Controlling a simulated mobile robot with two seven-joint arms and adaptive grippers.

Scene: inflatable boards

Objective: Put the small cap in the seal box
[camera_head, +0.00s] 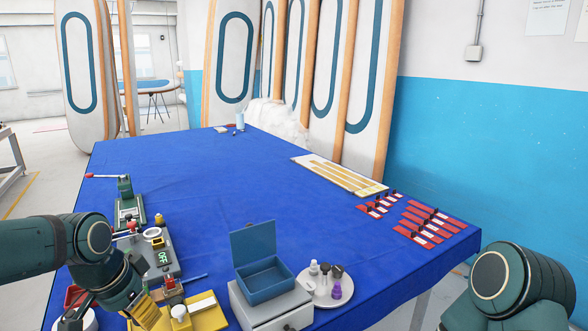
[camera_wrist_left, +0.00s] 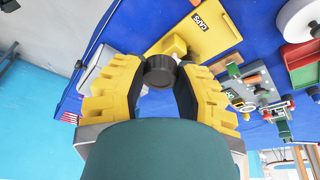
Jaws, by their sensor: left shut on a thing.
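My left gripper (camera_head: 148,312) is low over the near left of the blue table, beside the yellow caps tray (camera_head: 212,318). In the left wrist view, its yellow fingers (camera_wrist_left: 160,78) are shut on a small dark round cap (camera_wrist_left: 160,70). The tray, labelled CAPS (camera_wrist_left: 212,28), shows just beyond the cap there. The open blue box (camera_head: 268,284), which I take as the seal box, stands right of the tray on a grey box (camera_head: 292,314), its lid raised at the back. Its visible inside looks empty. My right gripper is out of view.
A round white plate (camera_head: 318,298) with small bottles stands right of the blue box. A device with a green display (camera_head: 164,257) and a green press (camera_head: 128,208) stand at the left. Red cards (camera_head: 425,225) and a pale board (camera_head: 340,175) lie farther back. The table middle is clear.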

